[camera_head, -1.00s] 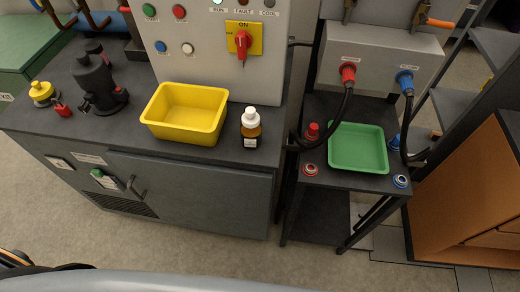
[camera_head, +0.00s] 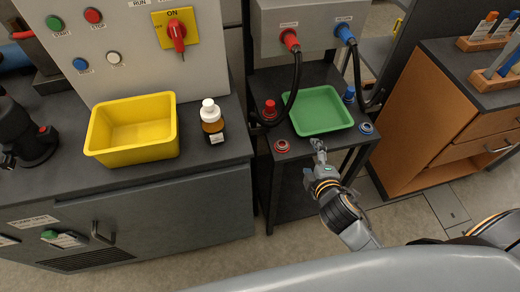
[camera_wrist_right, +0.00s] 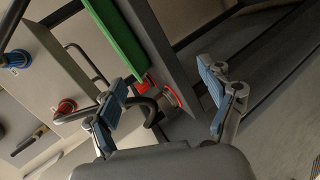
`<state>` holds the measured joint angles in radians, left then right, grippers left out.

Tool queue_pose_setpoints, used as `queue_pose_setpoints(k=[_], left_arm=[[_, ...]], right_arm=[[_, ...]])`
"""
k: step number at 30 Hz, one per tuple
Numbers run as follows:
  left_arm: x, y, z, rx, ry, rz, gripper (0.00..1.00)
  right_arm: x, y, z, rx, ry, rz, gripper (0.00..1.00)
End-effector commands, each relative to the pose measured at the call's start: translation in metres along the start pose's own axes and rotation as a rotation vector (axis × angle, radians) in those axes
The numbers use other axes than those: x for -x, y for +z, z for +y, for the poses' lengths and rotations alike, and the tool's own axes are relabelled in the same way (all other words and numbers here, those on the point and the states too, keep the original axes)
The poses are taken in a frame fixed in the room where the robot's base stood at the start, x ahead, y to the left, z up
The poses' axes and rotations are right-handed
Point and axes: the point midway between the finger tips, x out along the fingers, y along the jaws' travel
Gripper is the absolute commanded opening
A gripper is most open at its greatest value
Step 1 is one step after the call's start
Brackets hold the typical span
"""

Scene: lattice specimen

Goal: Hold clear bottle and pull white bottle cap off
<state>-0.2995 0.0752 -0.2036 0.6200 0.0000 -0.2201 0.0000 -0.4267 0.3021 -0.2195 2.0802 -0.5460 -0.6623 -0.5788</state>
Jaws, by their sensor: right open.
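The bottle (camera_head: 213,128) stands upright on the dark cabinet top in the head view, right of the yellow bin. Its body looks amber-brown with a pale label, not clear. The white cap (camera_head: 209,110) sits on top of it. My right gripper (camera_head: 319,146) is in front of the green tray, well to the right of the bottle. In the right wrist view its two blue-padded fingers (camera_wrist_right: 165,95) are spread apart with nothing between them. The bottle does not show in the right wrist view. My left gripper is not in view.
A yellow bin (camera_head: 92,138) stands left of the bottle. A green tray (camera_head: 345,113) lies on a small dark stand, with red and blue connectors and hanging cables around it. A gap separates cabinet and stand. A wooden drawer unit (camera_head: 462,135) stands at the right.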

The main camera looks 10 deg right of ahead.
Motion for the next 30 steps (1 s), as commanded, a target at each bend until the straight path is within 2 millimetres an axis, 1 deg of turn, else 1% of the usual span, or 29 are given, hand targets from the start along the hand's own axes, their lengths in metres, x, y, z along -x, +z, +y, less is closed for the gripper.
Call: queue_pose_setpoints(k=[1,2,3,5,6,7,8,9,10,12,15,18,22,26,30], left_arm=[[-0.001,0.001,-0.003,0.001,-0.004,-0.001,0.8],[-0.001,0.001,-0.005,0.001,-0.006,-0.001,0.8],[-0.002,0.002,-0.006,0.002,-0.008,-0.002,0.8],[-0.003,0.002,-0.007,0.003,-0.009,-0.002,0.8],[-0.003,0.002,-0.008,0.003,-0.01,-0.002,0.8],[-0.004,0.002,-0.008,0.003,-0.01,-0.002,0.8],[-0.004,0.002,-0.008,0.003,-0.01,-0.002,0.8],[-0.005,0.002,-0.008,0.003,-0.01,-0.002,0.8],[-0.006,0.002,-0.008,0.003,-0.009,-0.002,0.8],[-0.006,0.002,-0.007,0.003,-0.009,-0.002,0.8],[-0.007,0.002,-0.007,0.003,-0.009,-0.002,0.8],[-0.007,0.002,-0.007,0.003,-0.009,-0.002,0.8],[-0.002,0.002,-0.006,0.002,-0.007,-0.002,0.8],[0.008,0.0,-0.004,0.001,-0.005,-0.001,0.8],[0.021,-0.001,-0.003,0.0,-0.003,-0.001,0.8]], right_arm=[[-0.001,-0.009,0.019,0.133,0.08,0.047,0.81],[-0.001,-0.017,0.031,0.218,0.13,0.075,0.81],[0.001,-0.028,0.045,0.338,0.2,0.114,0.81],[0.007,-0.047,0.064,0.531,0.311,0.17,0.81],[0.013,-0.061,0.075,0.667,0.391,0.207,0.81],[0.018,-0.073,0.082,0.776,0.453,0.235,0.81],[0.024,-0.084,0.087,0.887,0.516,0.261,0.81],[0.033,-0.1,0.091,1.035,0.601,0.295,0.81],[0.039,-0.11,0.092,1.144,0.663,0.318,0.81],[0.054,-0.132,0.089,1.371,0.796,0.367,0.81],[0.069,-0.15,0.079,1.606,0.936,0.414,0.81],[0.077,-0.159,0.07,1.734,1.013,0.441,0.81],[0.077,-0.167,0.069,1.785,1.045,0.449,0.81],[0.069,-0.181,0.074,1.783,1.045,0.448,0.81],[0.053,-0.204,0.079,1.779,1.044,0.447,0.81]])
